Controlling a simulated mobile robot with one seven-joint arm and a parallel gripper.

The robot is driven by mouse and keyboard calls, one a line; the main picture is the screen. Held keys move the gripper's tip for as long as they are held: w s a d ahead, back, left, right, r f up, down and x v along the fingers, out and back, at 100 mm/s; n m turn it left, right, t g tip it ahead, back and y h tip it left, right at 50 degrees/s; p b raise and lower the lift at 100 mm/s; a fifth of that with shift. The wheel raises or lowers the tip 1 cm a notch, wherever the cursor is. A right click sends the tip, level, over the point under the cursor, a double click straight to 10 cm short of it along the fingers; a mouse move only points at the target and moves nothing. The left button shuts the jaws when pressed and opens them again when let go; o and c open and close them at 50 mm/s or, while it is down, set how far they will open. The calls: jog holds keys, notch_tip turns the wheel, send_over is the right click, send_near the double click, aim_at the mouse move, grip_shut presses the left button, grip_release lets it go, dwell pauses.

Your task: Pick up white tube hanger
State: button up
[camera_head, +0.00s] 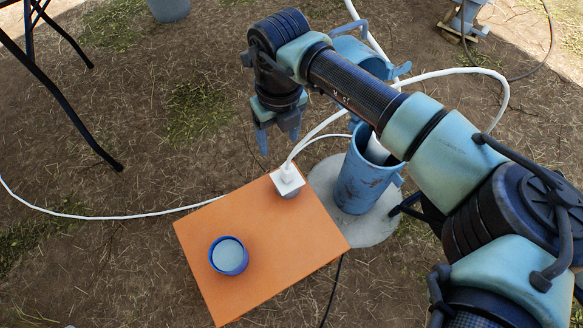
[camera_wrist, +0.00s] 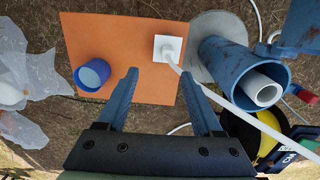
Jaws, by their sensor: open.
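A small white block with white tubing rising from it, which looks like the white tube hanger (camera_head: 287,181), sits at the far corner of an orange board (camera_head: 240,215). In the wrist view the hanger (camera_wrist: 168,48) is a white square at the far edge of the board (camera_wrist: 120,40). My gripper (camera_head: 277,140) points down, open and empty, beyond the board in the head view. In the wrist view the hanger lies ahead of the gap between my fingers (camera_wrist: 160,78), apart from both.
A blue cup (camera_head: 228,255) stands on the board's near-left part. A blue pipe (camera_head: 362,180) with a white pipe inside rises from a round concrete pad (camera_head: 325,178) beside the board. White tubing crosses near my gripper. Black table legs (camera_head: 65,95) stand at left.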

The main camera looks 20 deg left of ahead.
jog(key=d+f, duration=0.1)
jog(key=d, duration=0.1)
jog(key=b, duration=0.4)
send_over(287, 168)
jog(key=shift+h, duration=0.3)
notch_tip(287, 168, down, 7)
jog(key=shift+s+d+r, duration=0.1)
jog(key=shift+s+r, duration=0.05)
notch_tip(287, 168, down, 6)
jog(key=b, duration=0.4)
grip_shut()
dwell(0.5)
